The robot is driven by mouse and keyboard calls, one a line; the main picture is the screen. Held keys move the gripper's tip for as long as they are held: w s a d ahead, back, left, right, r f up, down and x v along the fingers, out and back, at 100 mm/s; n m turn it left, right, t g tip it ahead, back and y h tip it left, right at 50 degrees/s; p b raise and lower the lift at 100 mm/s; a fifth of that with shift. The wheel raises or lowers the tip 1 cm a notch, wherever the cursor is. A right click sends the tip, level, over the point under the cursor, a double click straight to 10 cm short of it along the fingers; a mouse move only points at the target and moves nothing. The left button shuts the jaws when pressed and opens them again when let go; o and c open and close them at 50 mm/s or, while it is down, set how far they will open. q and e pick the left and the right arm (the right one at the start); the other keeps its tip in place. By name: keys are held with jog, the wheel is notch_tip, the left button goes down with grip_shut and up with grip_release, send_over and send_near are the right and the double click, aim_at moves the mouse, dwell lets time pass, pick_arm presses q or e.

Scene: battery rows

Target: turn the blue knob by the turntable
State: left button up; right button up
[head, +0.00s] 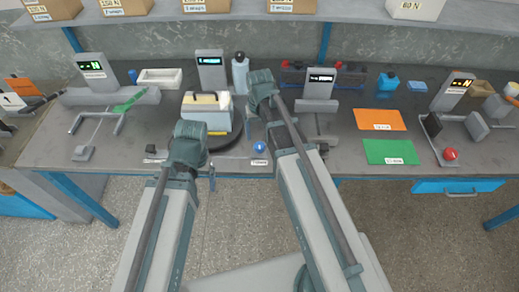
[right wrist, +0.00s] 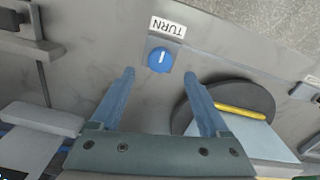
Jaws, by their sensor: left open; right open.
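The round blue knob (head: 259,147) sits near the table's front edge, right of the turntable, with a TURN label (head: 259,162) below it. In the right wrist view the knob (right wrist: 160,60) shows a short white mark, and the label (right wrist: 168,27) is above it. My right gripper (right wrist: 159,74) is open; the knob shows between and just beyond its fingertips, and I see no contact. The dark turntable (right wrist: 262,97) lies right of the fingers there. It carries a pale box (head: 207,112) with a yellow strip. My left gripper (head: 190,160) is open, left of the turntable; its fingers are partly hidden.
A grey display post (head: 211,72) and a pale bottle (head: 240,74) stand behind the turntable. Orange (head: 380,120) and green (head: 391,151) mats lie to the right. A lever stand (head: 92,70) is at left, and a red-knobbed device (head: 451,154) at right.

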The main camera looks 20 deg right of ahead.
aim_at(259, 145)
notch_tip(259, 145, down, 6)
jog(key=b, duration=0.5)
grip_shut()
